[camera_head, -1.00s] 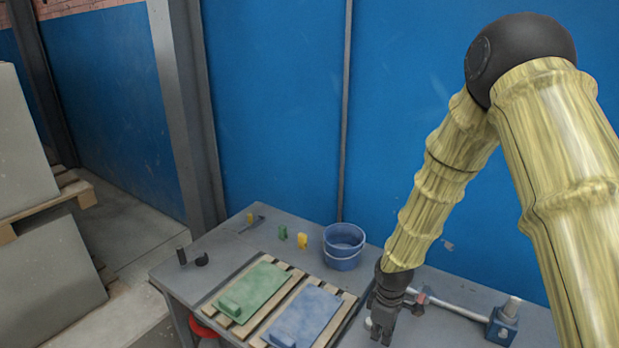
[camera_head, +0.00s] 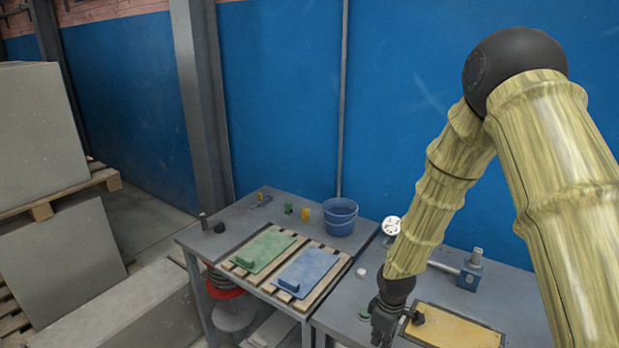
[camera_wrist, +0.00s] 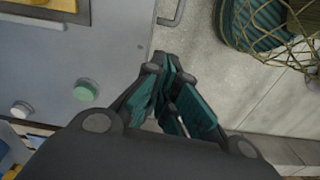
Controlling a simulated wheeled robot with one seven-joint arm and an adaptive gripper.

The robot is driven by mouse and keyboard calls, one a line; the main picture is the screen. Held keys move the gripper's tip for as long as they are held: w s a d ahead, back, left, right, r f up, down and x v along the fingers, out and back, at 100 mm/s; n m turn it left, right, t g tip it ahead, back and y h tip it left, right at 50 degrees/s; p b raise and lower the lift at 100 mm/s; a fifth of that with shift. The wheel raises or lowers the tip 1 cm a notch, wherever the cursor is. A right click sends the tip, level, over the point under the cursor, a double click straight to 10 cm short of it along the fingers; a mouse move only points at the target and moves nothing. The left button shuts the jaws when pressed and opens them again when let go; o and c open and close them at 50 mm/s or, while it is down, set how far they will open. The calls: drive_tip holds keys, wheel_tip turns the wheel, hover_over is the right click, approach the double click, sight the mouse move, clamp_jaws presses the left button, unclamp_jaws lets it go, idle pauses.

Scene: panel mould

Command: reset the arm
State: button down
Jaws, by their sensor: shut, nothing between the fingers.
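My gripper (camera_head: 381,335) hangs down at the front of the table in the head view, low and to the right of the middle. In the wrist view my gripper (camera_wrist: 168,90) has its dark teal-padded fingers closed together with nothing between them. Below it show the grey table's front edge and the concrete floor (camera_wrist: 215,55). My upper arm and forearm rise to the right.
On the table are a green panel (camera_head: 264,250), a blue panel (camera_head: 305,272), a blue bucket (camera_head: 340,217), a dial gauge (camera_head: 391,226), a blue clamp-like device (camera_head: 470,271) and a yellow panel (camera_head: 452,327). Grey blocks on pallets (camera_head: 62,196) stand left. A netted container (camera_wrist: 262,28) is on the floor.

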drive_tip(key=s+f+m+y+b, duration=0.1)
drive_tip(key=s+f+m+b, duration=0.4)
drive_tip(key=s+f, duration=1.35)
drive_tip(key=s+d+f+m+b, duration=0.1)
drive_tip(key=s+d+f+m, duration=0.1)
drive_tip(key=s, duration=0.5)
drive_tip(key=s+d+f+m+h+b, duration=0.1)
drive_tip(key=s+f+m, duration=0.2)
drive_tip(key=s, duration=0.4)
drive_tip(key=shift+d+f+m, duration=0.35)
drive_tip(key=shift+f+m, duration=0.05)
drive_tip(key=shift+f, duration=0.05)
drive_tip(key=shift+s, duration=0.1)
